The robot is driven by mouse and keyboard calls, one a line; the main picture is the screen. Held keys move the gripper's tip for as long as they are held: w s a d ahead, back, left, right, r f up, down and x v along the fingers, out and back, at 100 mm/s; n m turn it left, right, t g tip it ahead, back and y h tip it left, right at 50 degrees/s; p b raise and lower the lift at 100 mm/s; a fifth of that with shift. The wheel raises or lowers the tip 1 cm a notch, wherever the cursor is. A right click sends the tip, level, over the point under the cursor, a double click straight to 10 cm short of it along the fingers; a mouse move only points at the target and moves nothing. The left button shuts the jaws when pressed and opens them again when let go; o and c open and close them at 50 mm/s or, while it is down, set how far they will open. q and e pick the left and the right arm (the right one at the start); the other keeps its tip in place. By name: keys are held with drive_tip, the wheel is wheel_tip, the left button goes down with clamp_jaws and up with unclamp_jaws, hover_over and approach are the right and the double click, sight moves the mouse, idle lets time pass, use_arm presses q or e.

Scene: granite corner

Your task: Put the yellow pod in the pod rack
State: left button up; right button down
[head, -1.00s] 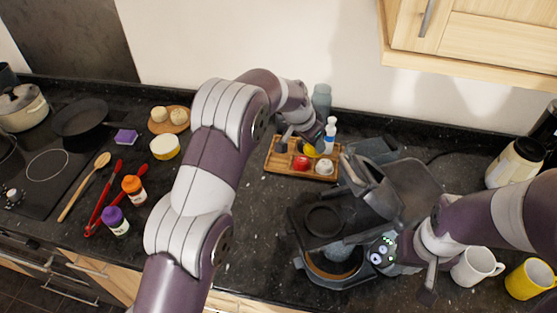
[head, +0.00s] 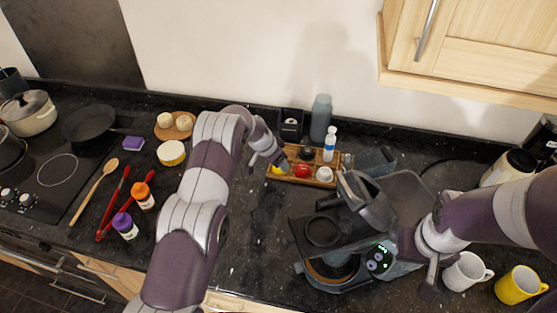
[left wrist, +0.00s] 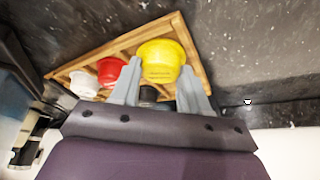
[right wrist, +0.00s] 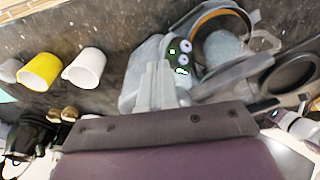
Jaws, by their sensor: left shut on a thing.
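The yellow pod (head: 277,170) is at the left end of the wooden pod rack (head: 308,182). My left gripper (head: 280,163) is shut on it. In the left wrist view the yellow pod (left wrist: 162,58) sits between the two grey fingertips (left wrist: 163,85), over the end of the rack (left wrist: 115,44). I cannot tell whether it rests in a slot. The red pod (head: 302,171), the white pod (head: 324,174) and a dark pod (head: 305,153) stand in the rack. My right gripper (head: 432,275) is beside the coffee machine; its fingers (right wrist: 157,84) look shut and empty.
The coffee machine (head: 322,229) stands right of the rack. A white-blue bottle (head: 330,144), a grey bottle (head: 320,118) and a black box (head: 291,125) are behind. Mugs (head: 464,271) stand at the right. Counter in front of the rack is clear.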

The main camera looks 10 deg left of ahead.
use_arm(q)
drive_tip(key=shift+f, duration=0.15)
drive_tip(key=o, duration=1.1)
drive_tip(key=shift+s+d, duration=0.1)
drive_tip(key=shift+r, duration=0.25)
